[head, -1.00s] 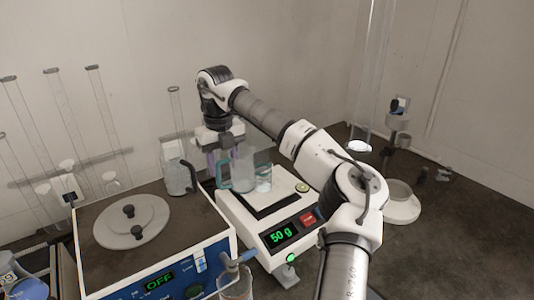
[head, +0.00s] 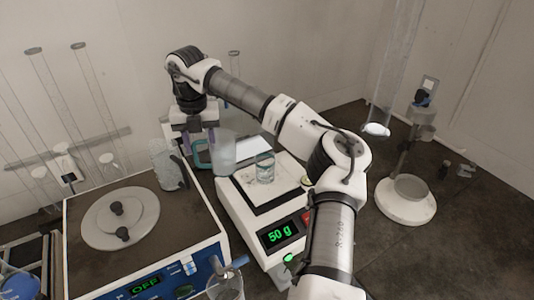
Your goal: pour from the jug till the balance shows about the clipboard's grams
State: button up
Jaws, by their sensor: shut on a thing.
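The jug (head: 223,153) is a translucent vessel with a teal handle. My gripper (head: 198,143) is shut on it at the handle side and holds it about upright, just left of the glass beaker (head: 265,169). The beaker stands on the pan of the white balance (head: 243,222) with some clear liquid in it. The balance's green display (head: 279,236) reads 50 g. A flat white sheet (head: 256,147) shows behind the balance; I cannot tell whether it is the clipboard, and no figure on it is legible.
A blue and white bath (head: 203,262) with a round lid and a display reading OFF stands left of the balance. A grey jug with a black handle (head: 166,165) is behind it. Tall glass tubes stand at the back left. A stand with a white base (head: 405,212) is at the right.

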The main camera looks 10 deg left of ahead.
aim_at(210, 152)
jog(key=shift+w+d+f+y, duration=0.15)
jog(key=shift+d+f+y, duration=0.3)
jog(key=shift+f, duration=0.35)
jog(key=shift+w+d+f+g+y+b, duration=0.15)
jog(key=shift+f+g+y+b, duration=0.1)
jog(key=shift+f+b, duration=0.25)
jog(key=shift+d+f+g+y+b, duration=0.2)
jog(key=shift+f+b, duration=0.15)
jog(key=shift+b, duration=0.15)
jog(key=shift+w+d, duration=0.1)
jog(key=shift+d, duration=0.05)
jog(key=shift+w+d+r+g+y, duration=0.35)
jog(key=shift+d+r+y, duration=0.25)
jog(key=shift+y, duration=0.3)
jog(key=shift+w+d+r+g+y, duration=0.1)
jog(key=shift+w+d+g+y, duration=0.15)
jog(key=shift+d+y, duration=0.25)
jog(key=shift+w+d+r+g+y, duration=0.1)
jog(key=shift+w+d+g+y, duration=0.15)
jog(key=shift+d, duration=0.3)
jog(key=d+r+y, duration=0.1)
jog(key=r+p, duration=0.1)
jog(key=w+d+r+g+y, duration=0.1)
jog(key=r, duration=0.1)
jog(key=shift+d+y+p, duration=0.3)
jog(key=shift+y+p, duration=0.05)
jog(key=shift+p, duration=0.05)
